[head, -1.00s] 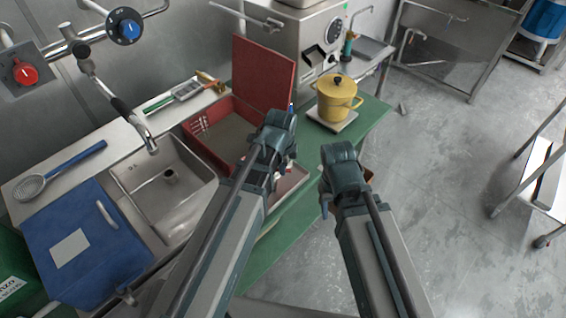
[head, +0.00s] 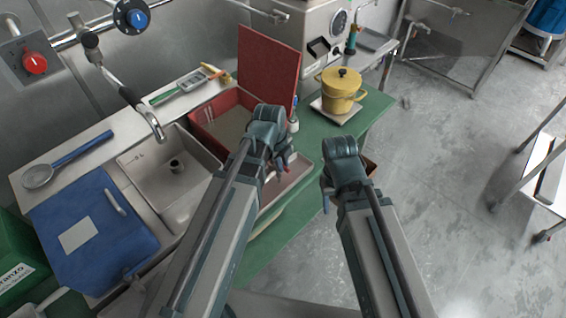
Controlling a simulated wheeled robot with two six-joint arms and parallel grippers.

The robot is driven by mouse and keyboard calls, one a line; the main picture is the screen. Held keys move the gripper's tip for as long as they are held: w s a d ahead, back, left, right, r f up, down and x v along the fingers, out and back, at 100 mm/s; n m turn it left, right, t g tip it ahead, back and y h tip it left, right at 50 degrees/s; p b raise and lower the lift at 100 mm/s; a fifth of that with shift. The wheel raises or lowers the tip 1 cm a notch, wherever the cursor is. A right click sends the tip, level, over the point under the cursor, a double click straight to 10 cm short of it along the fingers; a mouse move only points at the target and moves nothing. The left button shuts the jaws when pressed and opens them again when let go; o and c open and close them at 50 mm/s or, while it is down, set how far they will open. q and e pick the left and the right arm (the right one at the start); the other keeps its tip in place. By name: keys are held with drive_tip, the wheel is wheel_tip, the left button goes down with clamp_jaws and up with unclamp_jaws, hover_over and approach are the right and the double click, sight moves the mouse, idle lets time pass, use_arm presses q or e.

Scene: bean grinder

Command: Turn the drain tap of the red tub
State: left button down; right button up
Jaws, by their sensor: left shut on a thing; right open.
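The red tub (head: 204,107) stands on the green bench right of the sink, with its red lid (head: 267,68) raised upright. My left gripper (head: 286,165) is at the tub's near right side, over a pale tray (head: 296,178). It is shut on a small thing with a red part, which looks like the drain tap. My own wrist hides most of the tap and the jaw tips, so the tap's angle cannot be read. My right gripper (head: 326,197) is open, to the right past the bench edge, its fingers largely hidden by its wrist.
A yellow pot (head: 341,92) stands on a scale at the bench's far end. The sink (head: 165,185), a blue lidded box (head: 92,232) and a skimmer (head: 70,157) are left. A small bottle (head: 293,125) stands beside the tub. Open floor lies right.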

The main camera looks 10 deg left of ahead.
idle(0.5)
use_arm(q)
drive_tip(key=c, duration=0.8)
unclamp_jaws()
drive_tip(key=shift+c, duration=0.2)
drive_tip(key=shift+r, duration=0.1)
wheel_tip(320, 180, up, 13)
drive_tip(key=s+a+p, duration=0.1)
drive_tip(key=s+p, duration=0.1)
drive_tip(key=p, duration=1.1)
drive_tip(key=shift+s+a+r+p, duration=0.15)
drive_tip(key=shift+a+r+p, duration=0.05)
drive_tip(key=shift+a+p, duration=0.1)
drive_tip(key=shift+f, duration=0.1)
